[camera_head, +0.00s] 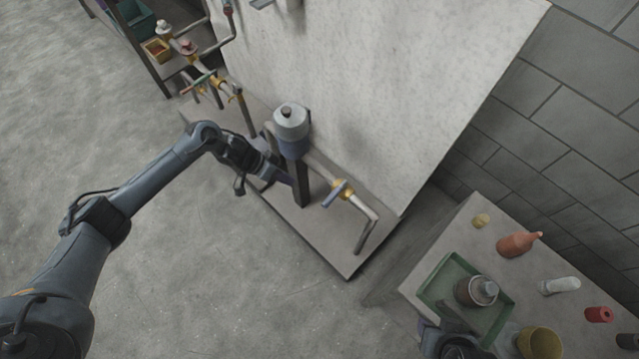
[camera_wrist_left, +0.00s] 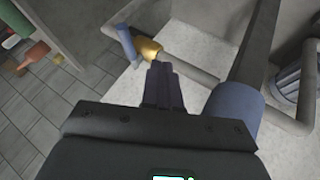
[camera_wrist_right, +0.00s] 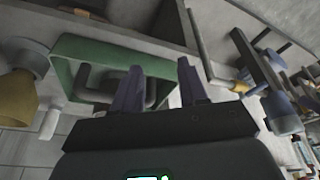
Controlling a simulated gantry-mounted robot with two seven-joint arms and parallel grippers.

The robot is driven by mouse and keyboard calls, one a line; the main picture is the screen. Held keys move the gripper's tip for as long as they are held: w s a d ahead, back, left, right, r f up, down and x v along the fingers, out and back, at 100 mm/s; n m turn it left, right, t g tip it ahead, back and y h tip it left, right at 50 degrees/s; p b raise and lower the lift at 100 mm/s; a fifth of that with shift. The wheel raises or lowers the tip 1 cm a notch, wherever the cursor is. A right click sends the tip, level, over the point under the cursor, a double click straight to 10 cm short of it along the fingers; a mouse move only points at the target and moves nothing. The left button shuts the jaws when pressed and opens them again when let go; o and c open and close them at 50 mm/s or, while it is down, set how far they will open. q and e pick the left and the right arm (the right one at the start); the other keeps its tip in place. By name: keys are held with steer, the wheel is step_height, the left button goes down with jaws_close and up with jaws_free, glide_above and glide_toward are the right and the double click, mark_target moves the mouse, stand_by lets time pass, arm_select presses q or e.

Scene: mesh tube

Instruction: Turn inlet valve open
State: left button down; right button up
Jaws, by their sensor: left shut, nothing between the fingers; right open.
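A brass valve (camera_head: 345,187) with a blue lever (camera_head: 333,195) sits on the pipe right of the blue-grey canister (camera_head: 291,135). Another brass valve (camera_head: 213,82) with a red and green handle (camera_head: 199,83) is farther left; no label shows which is the inlet. My left gripper (camera_head: 284,178) is shut and empty beside the dark post under the canister. In the left wrist view its fingertips (camera_wrist_left: 160,68) point toward the brass valve (camera_wrist_left: 147,49) and blue lever (camera_wrist_left: 122,42), apparently apart from them. My right gripper (camera_wrist_right: 158,78) is open and empty, near the green tray (camera_wrist_right: 62,72).
A side table (camera_head: 425,265) at lower right holds the green tray (camera_head: 427,288) with a dark jar (camera_head: 473,291), an orange bottle (camera_head: 517,243) and a yellow cup (camera_head: 540,342). A pale panel (camera_head: 370,80) stands behind the pipes. The floor left of the rig is clear.

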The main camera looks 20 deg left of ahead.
mark_target(334, 195)
arm_select(q)
steer(key=w+d+f+b, duration=0.2)
steer(key=d+f, duration=0.3)
steer(key=d, duration=0.5)
steer(key=shift+f+b, duration=0.4)
steer(key=shift+b, duration=0.25)
steer(key=shift+s+d+n+t+p, duration=0.2)
steer(key=shift+n+t+p, duration=0.15)
steer(key=shift+p, duration=0.5)
